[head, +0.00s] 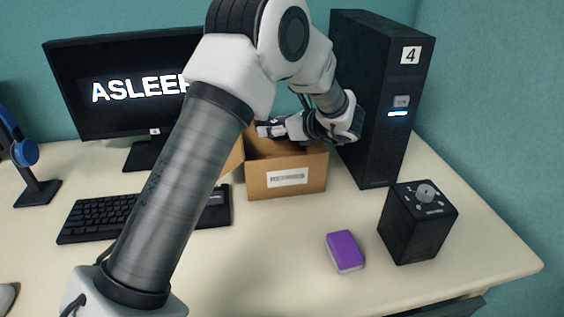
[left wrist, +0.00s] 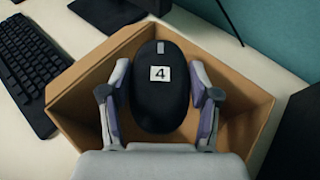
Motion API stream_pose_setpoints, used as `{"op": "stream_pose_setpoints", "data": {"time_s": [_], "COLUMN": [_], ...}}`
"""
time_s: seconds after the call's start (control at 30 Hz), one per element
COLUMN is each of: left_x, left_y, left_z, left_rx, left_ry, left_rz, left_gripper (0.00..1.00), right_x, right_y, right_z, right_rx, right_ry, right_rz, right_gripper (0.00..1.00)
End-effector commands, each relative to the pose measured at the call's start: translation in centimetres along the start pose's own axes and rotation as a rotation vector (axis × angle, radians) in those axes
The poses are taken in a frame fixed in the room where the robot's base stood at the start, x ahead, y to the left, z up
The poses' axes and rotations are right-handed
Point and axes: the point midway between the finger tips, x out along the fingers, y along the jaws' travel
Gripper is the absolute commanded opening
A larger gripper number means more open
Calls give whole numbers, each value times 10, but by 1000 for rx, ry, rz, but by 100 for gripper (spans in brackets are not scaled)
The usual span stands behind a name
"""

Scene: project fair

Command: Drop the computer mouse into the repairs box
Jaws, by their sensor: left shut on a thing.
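The computer mouse (left wrist: 160,100) is black with a white label reading 4. In the left wrist view it sits between the two fingers of my left gripper (left wrist: 160,80), which is shut on it. The repairs box (head: 257,185) is an open cardboard box with a pale label on its front. My left gripper (head: 270,129) is over the box opening in the head view, and the mouse cannot be made out clearly there. The box walls (left wrist: 82,85) surround the mouse in the left wrist view. My right gripper is not in view.
A black computer tower (head: 378,110) stands close to the right of the box. A monitor (head: 70,95) and a keyboard (head: 95,217) are on the left. A purple block (head: 344,250) and a black box with a knob (head: 415,228) are at the front right.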

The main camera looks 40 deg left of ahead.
Motion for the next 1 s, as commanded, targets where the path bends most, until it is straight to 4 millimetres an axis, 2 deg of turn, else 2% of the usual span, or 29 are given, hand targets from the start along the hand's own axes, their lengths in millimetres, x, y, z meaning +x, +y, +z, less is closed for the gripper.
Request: {"op": "stream_pose_setpoints", "data": {"time_s": [0.1, 0.33, 0.37, 0.43, 0.8, 0.87, 1.0], "left_x": [4, 4, 4, 4, 2, -4, -31], "left_y": [0, 0, 0, 0, 0, 0, -1], "left_z": [-10, -11, -11, -11, -11, -11, -10], "left_rx": [0, -1, -1, -1, 0, 0, -1], "left_ry": [0, 0, 0, 0, 0, -1, -4], "left_rz": [0, -1, -1, -1, -1, -2, -5], "left_gripper": [25, 25, 65, 90, 91, 91, 91], "right_x": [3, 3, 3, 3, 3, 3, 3], "right_y": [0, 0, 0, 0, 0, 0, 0], "right_z": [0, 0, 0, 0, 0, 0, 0], "right_rx": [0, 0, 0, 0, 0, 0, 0], "right_ry": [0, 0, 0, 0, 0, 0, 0], "right_rz": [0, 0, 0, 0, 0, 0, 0], "right_gripper": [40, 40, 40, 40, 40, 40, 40]}}
